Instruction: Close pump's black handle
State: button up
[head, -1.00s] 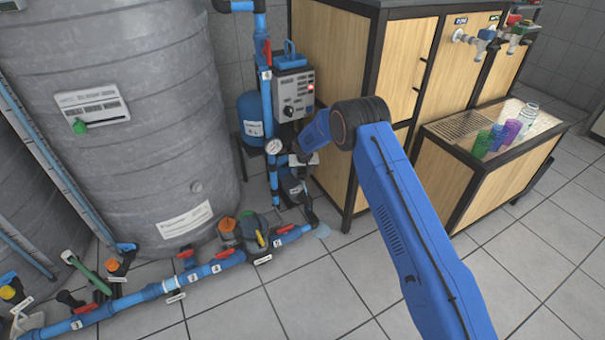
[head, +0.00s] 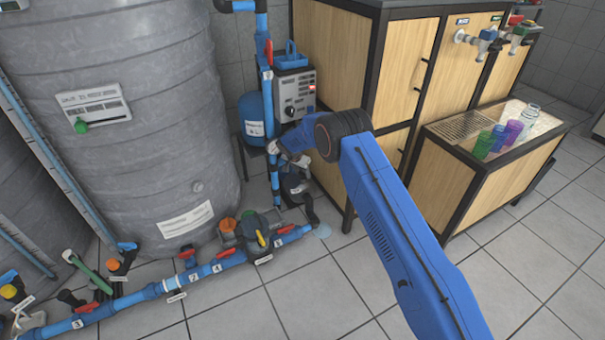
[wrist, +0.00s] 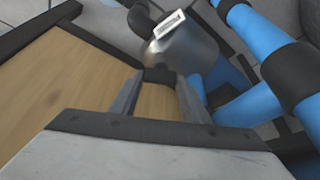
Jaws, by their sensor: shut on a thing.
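The pump (wrist: 186,52) is a silver-grey metal cylinder with a white label in the wrist view. In the head view the pump (head: 297,184) is small and partly covered by my arm, low beside the blue vertical pipe. A short black piece, which looks like the pump's black handle (wrist: 158,75), sits between my fingertips at the cylinder's near side. My gripper (wrist: 161,80) is shut on this black handle, its fingers on either side of it. In the head view my gripper (head: 284,153) is small against the pipe, and the handle cannot be made out there.
Blue pipes (wrist: 252,60) with black joints run close on the right in the wrist view. A wooden cabinet (head: 350,60) stands close behind my arm. A grey control box (head: 294,95) hangs above the pump.

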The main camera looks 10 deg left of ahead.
jog(key=shift+m, duration=0.6)
jog(key=o, duration=1)
jog(key=shift+o, duration=0.2)
jog(key=n+y, duration=0.1)
jog(key=n, duration=0.2)
jog(key=shift+d+n, duration=0.15)
jog(key=shift+n, duration=0.15)
jog(key=n+y, duration=0.1)
jog(key=n, duration=0.3)
jog(key=shift+d+n+y, duration=0.1)
jog(key=shift+n+y, duration=0.3)
jog(key=shift+d+n+y, duration=0.1)
jog(key=shift+n+y, duration=0.7)
jog(key=shift+n, duration=1.2)
